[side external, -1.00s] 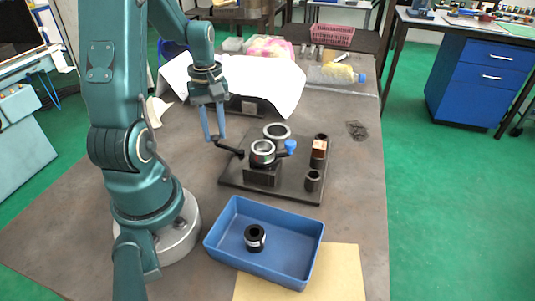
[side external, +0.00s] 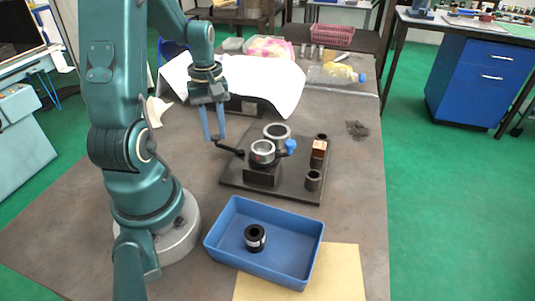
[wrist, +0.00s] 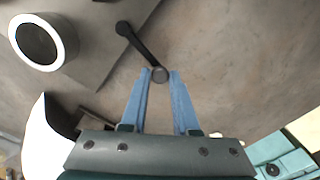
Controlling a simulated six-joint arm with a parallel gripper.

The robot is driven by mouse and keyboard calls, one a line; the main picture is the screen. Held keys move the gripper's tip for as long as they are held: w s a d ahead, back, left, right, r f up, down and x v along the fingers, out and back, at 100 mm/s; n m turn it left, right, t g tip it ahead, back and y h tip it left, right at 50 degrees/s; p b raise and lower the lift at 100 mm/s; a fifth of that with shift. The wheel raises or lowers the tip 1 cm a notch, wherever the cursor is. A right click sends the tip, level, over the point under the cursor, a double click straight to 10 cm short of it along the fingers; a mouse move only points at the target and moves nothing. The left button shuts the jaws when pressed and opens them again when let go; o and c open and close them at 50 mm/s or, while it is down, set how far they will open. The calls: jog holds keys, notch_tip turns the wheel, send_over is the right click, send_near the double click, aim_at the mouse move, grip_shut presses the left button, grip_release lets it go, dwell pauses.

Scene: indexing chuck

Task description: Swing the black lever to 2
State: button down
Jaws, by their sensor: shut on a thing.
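The black lever (side external: 230,149) sticks out to the left from the chuck (side external: 263,165) on a dark base plate (side external: 233,181). In the wrist view the lever (wrist: 138,44) runs down to a round knob at its end. My gripper (side external: 214,138) points down at this outer end, left of the chuck. In the wrist view my gripper (wrist: 160,75) has its blue fingertips on both sides of the knob, shut on it. A blue knob (side external: 290,147) sits on the chuck's right side. I cannot read any position numbers.
A pale ring (side external: 277,130) is behind the chuck; dark posts, one with a copper-coloured block (side external: 319,149), stand at right. A blue tray (side external: 217,243) holding a black ring part (side external: 255,237) is in front. White cloth (side external: 270,83) lies behind. Bare table is left of the plate.

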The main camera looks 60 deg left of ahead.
jog(key=shift+w+a, duration=0.15)
jog(key=w+m, duration=0.1)
jog(key=m, duration=0.2)
jog(key=shift+w+a+m, duration=0.3)
jog(key=shift+w+a, duration=0.1)
jog(key=w+m, duration=0.1)
jog(key=m, duration=0.1)
jog(key=w+m, duration=0.1)
jog(key=shift+w+a+m, duration=0.15)
jog(key=shift+m, duration=0.25)
jog(key=w+m, duration=0.1)
jog(key=m, duration=0.2)
jog(key=w+m, duration=0.1)
jog(key=shift+w+d, duration=0.3)
jog(key=shift+w+d+m, duration=0.35)
jog(key=shift+w+m, duration=0.15)
jog(key=shift+m, duration=0.5)
jog(key=shift+w+d+m, duration=0.3)
jog(key=shift+w+m, duration=0.15)
jog(key=shift+m, duration=0.55)
jog(key=c, duration=0.7)
grip_release()
